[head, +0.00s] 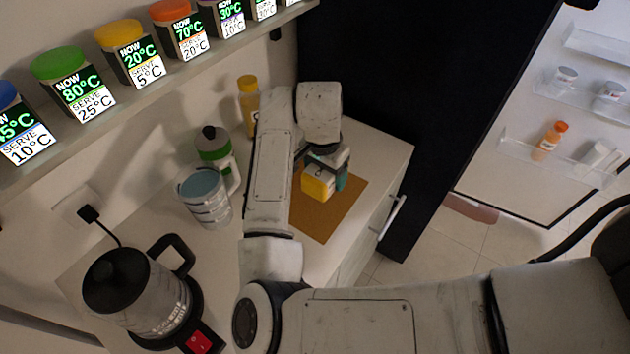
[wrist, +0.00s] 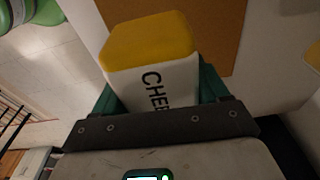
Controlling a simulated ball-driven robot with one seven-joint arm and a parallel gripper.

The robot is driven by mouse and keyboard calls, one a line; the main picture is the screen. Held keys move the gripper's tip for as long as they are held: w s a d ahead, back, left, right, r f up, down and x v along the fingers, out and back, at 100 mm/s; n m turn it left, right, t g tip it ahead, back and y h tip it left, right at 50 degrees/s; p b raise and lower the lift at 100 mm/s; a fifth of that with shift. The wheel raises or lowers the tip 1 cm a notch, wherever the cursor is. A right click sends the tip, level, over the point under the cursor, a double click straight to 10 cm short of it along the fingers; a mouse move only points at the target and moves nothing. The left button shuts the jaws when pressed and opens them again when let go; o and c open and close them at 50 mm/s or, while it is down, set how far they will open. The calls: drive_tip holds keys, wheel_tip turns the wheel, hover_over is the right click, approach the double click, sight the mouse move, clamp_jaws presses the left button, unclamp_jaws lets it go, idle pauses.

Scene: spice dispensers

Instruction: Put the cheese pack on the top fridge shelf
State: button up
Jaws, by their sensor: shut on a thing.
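The cheese pack (head: 319,183) is a small white block with a yellow top and dark lettering. In the head view it is at the gripper over the brown mat on the counter. In the wrist view the cheese pack (wrist: 152,62) sits between the green fingers, its "CHEE" lettering partly hidden. My gripper (head: 330,170) is shut on it; it also shows in the wrist view (wrist: 160,98). I cannot tell whether the pack touches the mat. The open fridge door (head: 520,190) with its racks is at the right in the head view. The top fridge shelf is not clearly in view.
The brown mat (head: 338,215) lies on the white counter (head: 383,155). A kettle (head: 150,295), a striped cup (head: 205,205), a green-banded bottle (head: 213,147) and a yellow bottle (head: 248,100) stand left of my arm. Spice dispensers line the shelf (head: 120,95) above.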

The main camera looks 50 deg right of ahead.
drive_tip(key=w+f, duration=0.2)
drive_tip(key=f, duration=0.1)
drive_tip(key=shift+w, duration=0.35)
drive_tip(key=shift+w+f+p, duration=0.15)
drive_tip(key=shift+f+p, duration=0.55)
drive_tip(key=shift+f, duration=1.05)
drive_tip(key=shift+f, duration=0.15)
drive_tip(key=o, duration=1.2)
drive_tip(key=shift+o, duration=0.2)
